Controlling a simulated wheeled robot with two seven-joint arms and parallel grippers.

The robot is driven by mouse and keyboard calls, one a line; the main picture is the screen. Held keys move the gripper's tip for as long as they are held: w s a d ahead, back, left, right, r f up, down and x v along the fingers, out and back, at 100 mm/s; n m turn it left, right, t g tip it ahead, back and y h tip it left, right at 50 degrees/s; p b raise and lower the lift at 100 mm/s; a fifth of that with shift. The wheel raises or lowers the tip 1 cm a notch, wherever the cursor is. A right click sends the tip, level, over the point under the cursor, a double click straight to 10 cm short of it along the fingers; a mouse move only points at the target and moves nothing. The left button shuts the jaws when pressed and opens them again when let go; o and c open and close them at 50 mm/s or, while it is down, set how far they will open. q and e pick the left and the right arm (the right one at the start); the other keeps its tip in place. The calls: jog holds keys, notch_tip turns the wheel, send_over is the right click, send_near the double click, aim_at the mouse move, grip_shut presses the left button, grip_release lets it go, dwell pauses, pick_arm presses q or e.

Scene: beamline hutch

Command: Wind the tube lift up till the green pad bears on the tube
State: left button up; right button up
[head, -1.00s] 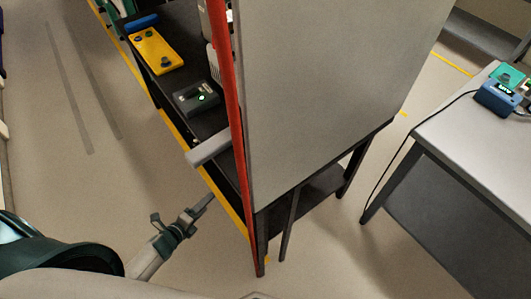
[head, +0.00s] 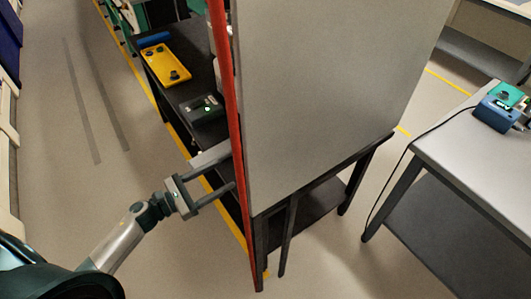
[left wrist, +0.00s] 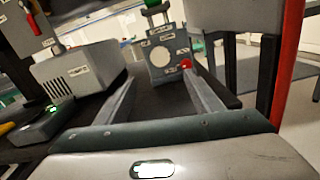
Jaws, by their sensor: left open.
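In the left wrist view, a grey upright block (left wrist: 166,54) with a round pale disc and small labels stands ahead, beyond my fingers. It looks like the tube lift. A red knob (left wrist: 185,64) sits at its lower right. A green piece (left wrist: 153,8), probably the pad, is above it at the picture's top edge. Whether it touches a tube cannot be seen. My left gripper (left wrist: 160,82) is open and empty, its fingers pointing at the block, apart from it. In the head view the left gripper (head: 228,170) reaches the red-edged panel, which hides the lift.
A large grey panel (head: 315,90) with a red edge (head: 228,100) stands close right of my gripper. A dark box with a green light (head: 202,108) and a yellow plate (head: 165,62) lie on the dark bench. A slotted grey box (left wrist: 80,72) stands left of the lift.

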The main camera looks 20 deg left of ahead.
pick_arm(q)
jog(key=shift+d, duration=0.1)
jog(key=p, duration=0.2)
send_near(267, 152)
jog(key=p+x, duration=0.3)
jog(key=x, duration=0.4)
jog(key=shift+w+d+r, duration=0.1)
jog(key=shift+w+d, duration=0.05)
jog(key=shift+w, duration=0.25)
jog(key=shift+p+x, duration=0.35)
jog(key=shift+x, duration=0.55)
pick_arm(e)
jog(key=s+d+r+g, duration=0.1)
jog(key=s+r, duration=0.3)
jog(key=shift+r, duration=0.35)
pick_arm(q)
jog(key=shift+s, duration=0.1)
jog(key=shift+c, duration=0.7)
pick_arm(e)
jog(key=shift+d, duration=0.25)
pick_arm(q)
jog(key=c, duration=0.9)
pick_arm(e)
jog(key=shift+d, duration=0.35)
